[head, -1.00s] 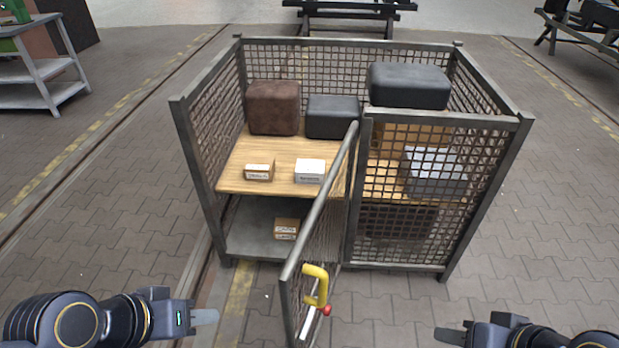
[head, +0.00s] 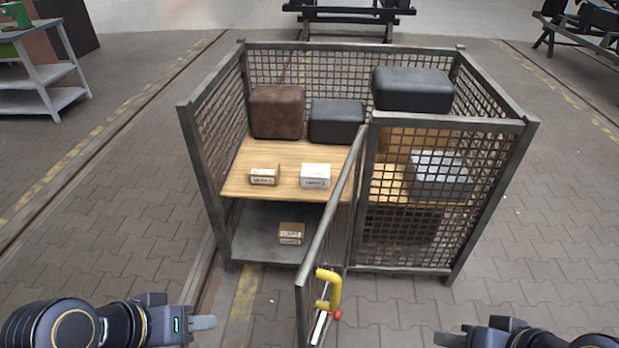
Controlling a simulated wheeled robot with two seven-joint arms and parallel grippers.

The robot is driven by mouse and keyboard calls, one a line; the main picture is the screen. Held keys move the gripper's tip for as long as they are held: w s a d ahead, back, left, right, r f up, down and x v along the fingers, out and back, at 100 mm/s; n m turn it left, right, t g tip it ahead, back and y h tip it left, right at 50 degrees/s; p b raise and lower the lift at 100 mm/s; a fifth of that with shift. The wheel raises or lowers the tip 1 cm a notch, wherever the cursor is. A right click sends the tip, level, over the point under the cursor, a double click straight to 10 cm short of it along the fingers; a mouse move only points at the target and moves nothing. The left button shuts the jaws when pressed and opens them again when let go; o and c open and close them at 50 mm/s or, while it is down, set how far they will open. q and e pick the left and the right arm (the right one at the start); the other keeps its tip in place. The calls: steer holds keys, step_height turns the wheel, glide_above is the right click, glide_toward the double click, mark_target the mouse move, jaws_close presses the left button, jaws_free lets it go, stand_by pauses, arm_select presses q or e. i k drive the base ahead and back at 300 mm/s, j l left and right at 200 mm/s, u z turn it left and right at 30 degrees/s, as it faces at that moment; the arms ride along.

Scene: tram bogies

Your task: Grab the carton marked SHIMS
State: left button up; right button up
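A small brown carton (head: 264,177) with a white label stands on the wooden shelf of the mesh cage (head: 215,160), at the left. Its print is too small to read surely. A white carton (head: 315,176) stands to its right; its print is unclear too. A brown carton (head: 291,234) on the grey lower deck appears to read CAPS. I cannot tell which carton says SHIMS. My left gripper (head: 203,323) is low at the left, outside the cage and apart from the cartons. My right gripper (head: 452,339) is at the bottom right, partly cut off. Finger gaps do not show.
The mesh door (head: 332,235) with a yellow handle (head: 329,289) swings out toward me, beside the cartons' open bay. Brown (head: 277,111) and black (head: 336,121) blocks stand behind. Mesh closes the right bay, which holds a grey box (head: 440,175). Paving left of the cage is clear.

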mark_target(312, 176)
steer(key=j, duration=0.55)
steer(key=i+j, duration=0.15)
steer(key=j, duration=1)
steer(key=i+j+u, duration=0.15)
steer(key=i+j, duration=0.65)
steer(key=i, duration=0.15)
steer(key=i+l, duration=0.3)
steer(key=i, duration=0.15)
steer(key=i+l, duration=0.35)
steer(key=i, duration=0.15)
steer(key=j+u, duration=0.05)
